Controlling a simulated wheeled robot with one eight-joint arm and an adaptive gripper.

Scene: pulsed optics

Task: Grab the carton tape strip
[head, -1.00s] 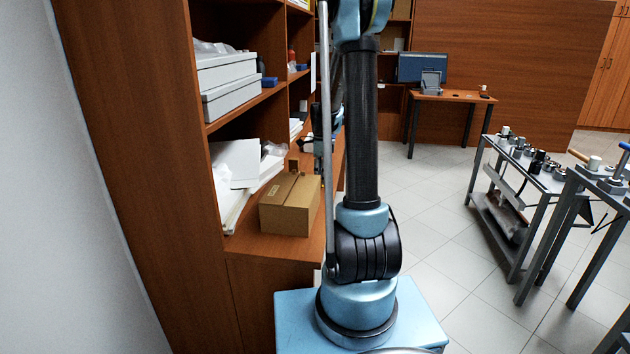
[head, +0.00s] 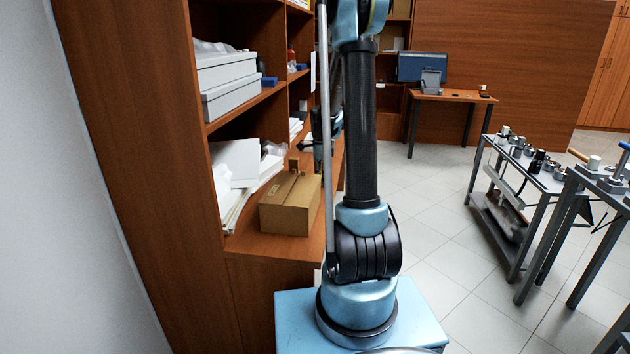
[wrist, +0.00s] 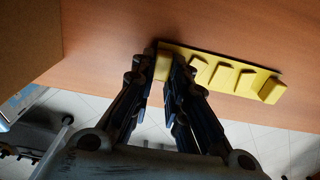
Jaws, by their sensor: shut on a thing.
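My gripper (wrist: 163,75) has its two dark fingers closed around a small yellow block (wrist: 162,66) at the left end of a yellow strip-like piece (wrist: 222,72). That piece carries a row of several raised yellow blocks and lies along the edge of the brown wooden top. A closed cardboard carton (head: 291,206) sits on the shelf's wooden top in the head view. A narrow band (head: 284,187), perhaps its tape strip, runs across its lid. A brown surface, likely the carton, shows at upper left in the wrist view (wrist: 28,38). In the head view my arm largely hides the gripper.
The wooden shelf unit (head: 150,130) stands at left, with grey boxes (head: 229,101) above and white papers (head: 240,160) behind the carton. A metal bench (head: 540,178) with parts stands at right. The tiled floor between them is clear.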

